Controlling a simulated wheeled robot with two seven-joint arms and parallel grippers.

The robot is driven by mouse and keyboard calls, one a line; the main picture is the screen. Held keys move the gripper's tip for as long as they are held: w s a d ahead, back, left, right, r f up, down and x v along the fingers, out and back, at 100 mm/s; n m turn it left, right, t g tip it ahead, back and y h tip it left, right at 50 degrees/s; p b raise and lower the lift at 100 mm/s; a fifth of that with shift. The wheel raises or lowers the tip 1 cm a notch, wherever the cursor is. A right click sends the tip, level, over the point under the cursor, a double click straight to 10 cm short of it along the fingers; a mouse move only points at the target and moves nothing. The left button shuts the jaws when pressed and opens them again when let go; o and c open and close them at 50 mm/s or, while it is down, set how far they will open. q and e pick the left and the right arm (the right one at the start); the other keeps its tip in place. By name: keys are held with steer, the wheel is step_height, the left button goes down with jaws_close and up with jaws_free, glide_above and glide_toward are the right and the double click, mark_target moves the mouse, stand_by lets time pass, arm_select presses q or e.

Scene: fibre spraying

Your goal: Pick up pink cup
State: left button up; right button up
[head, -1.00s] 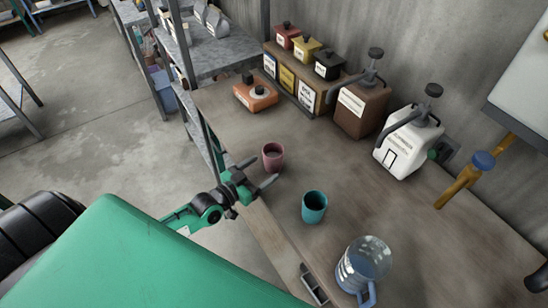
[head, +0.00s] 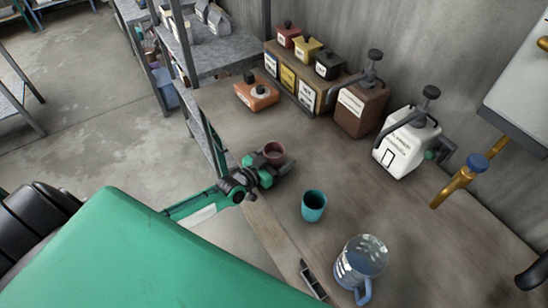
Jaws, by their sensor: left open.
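The pink cup (head: 274,150) stands upright near the left edge of the workbench, its rim and upper side showing. My left gripper (head: 272,163) is at the cup, with its jaws open and low around its near side; the gripper hides the cup's lower part. I cannot tell whether a finger touches the cup. My right gripper is not in view.
A teal cup (head: 314,205) stands to the right and nearer. A clear jug with a blue handle (head: 361,262) is closer still. An orange box (head: 256,93), brown canister (head: 362,107) and white canister (head: 405,148) stand farther back.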

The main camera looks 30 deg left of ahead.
arm_select(q)
steer(key=c, duration=1)
